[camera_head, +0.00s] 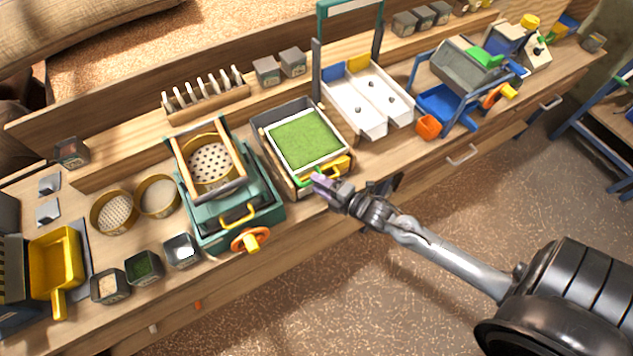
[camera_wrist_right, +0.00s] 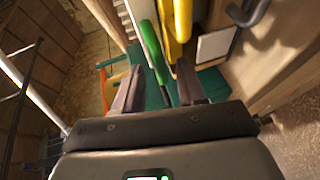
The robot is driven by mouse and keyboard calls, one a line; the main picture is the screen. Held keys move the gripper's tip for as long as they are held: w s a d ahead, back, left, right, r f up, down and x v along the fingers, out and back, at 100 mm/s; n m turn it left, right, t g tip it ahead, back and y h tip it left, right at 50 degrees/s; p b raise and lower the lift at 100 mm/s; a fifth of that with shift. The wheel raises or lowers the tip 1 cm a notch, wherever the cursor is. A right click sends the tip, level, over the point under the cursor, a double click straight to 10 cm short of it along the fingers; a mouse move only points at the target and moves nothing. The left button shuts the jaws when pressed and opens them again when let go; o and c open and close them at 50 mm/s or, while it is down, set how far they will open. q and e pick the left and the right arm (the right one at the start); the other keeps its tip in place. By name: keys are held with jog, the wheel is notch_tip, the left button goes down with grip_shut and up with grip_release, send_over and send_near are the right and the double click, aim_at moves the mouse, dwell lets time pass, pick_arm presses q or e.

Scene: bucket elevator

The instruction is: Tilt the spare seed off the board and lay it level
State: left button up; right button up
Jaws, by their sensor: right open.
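The board (camera_head: 305,138) is a green speckled panel in a white frame, lying in a grey and wood box (camera_head: 263,140) at the middle of the bench. It looks about flat; single seeds are too small to tell. A green handle (camera_head: 308,181) and a yellow handle (camera_head: 340,166) are at the box's front edge. My right gripper (camera_head: 326,187) is open at this front edge, close to the green handle. In the right wrist view the green handle (camera_wrist_right: 152,52) lies just ahead, between the lines of the two fingers; contact cannot be told. My left gripper is out of view.
A green machine with a round sieve (camera_head: 211,162) and orange knob stands left of the box. White trays (camera_head: 355,100) in a green frame stand behind right. A blue-framed device (camera_head: 460,80) is farther right. Open floor lies in front of the bench.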

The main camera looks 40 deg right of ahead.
jog(key=shift+w+a+f, duration=0.15)
jog(key=shift+w, duration=0.5)
grip_shut()
